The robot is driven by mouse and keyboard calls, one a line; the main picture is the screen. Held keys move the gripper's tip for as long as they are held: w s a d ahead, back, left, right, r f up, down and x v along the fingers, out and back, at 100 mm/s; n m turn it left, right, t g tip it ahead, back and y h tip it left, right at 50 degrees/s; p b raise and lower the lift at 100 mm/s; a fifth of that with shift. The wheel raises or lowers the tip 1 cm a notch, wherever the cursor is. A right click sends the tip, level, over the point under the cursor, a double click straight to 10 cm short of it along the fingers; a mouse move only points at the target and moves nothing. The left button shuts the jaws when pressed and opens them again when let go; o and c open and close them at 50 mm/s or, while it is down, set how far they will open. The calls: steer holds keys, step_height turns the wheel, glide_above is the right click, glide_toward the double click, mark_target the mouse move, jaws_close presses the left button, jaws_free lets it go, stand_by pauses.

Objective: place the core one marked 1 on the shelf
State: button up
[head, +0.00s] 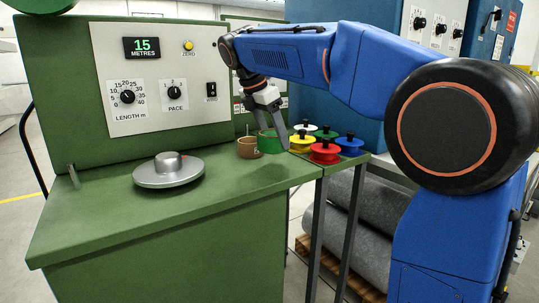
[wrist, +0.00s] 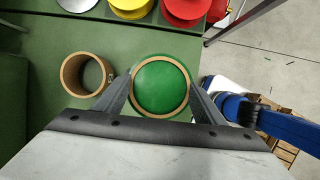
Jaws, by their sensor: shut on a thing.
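My gripper (head: 274,138) is shut on a green round piece (head: 268,143), with one finger on each side. In the wrist view the piece (wrist: 160,85) shows a bright green top inside a tan rim. I cannot tell whether it touches the bench or is slightly above it. A brown, open, ring-shaped core (head: 249,148) stands upright just left of it, apart from the fingers. It also shows in the wrist view (wrist: 86,73), with a small mark on its right side too small to read. No number 1 is legible on either piece. I cannot tell which surface is the shelf.
Several coloured spools, including yellow (head: 301,144) and red (head: 324,153), stand right of the held piece. A grey flanged disc (head: 169,171) sits on the green bench (head: 120,226). A control panel (head: 160,75) rises behind. The bench's front middle is clear.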

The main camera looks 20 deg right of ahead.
steer(key=shift+f, duration=2.85)
steer(key=shift+f, duration=0.1)
steer(key=o, duration=1.1)
steer(key=shift+c, duration=0.2)
steer(key=v, duration=1.2)
steer(key=shift+d, duration=0.15)
